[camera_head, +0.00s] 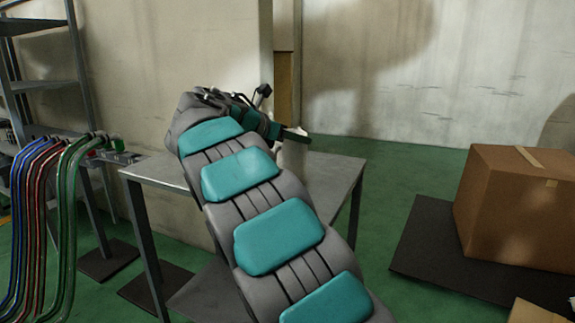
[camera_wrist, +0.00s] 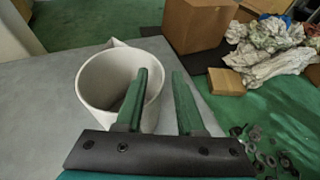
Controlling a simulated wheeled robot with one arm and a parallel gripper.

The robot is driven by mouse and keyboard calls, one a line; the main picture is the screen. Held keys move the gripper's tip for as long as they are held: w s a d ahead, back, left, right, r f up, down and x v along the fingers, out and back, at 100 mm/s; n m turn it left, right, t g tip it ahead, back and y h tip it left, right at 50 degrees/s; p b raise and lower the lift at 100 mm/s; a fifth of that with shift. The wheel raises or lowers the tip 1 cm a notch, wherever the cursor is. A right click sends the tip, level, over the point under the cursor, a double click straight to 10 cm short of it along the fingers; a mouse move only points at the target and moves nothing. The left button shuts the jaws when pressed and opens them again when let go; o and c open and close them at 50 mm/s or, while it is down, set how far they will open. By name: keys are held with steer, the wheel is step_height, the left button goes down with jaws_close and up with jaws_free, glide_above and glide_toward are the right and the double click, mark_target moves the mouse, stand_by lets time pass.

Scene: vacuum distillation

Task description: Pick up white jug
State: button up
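The white jug (camera_wrist: 97,84) stands upright on the grey metal table, its round mouth facing up and a small pointed lip on its far rim. In the head view only a pale part of the jug (camera_head: 291,160) shows, beneath my gripper. My gripper (camera_wrist: 162,76) is open in the wrist view. Its left green finger overlaps the jug's mouth and its right finger is outside, so the jug's right wall appears between them. I cannot tell how deep the left finger reaches or whether either touches. No handle is visible. My arm hides much of the table in the head view.
The grey table (camera_head: 342,178) has bare room right of the jug. A cardboard box (camera_head: 515,210) sits on a dark mat at right. Coloured hoses (camera_head: 68,210) and a metal shelf (camera_head: 45,87) stand at left. Crumpled sheets (camera_wrist: 268,50) and dark round pieces lie on the floor.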

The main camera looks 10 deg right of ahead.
jaws_close()
steer(key=shift+f, duration=0.15)
stand_by(1.0)
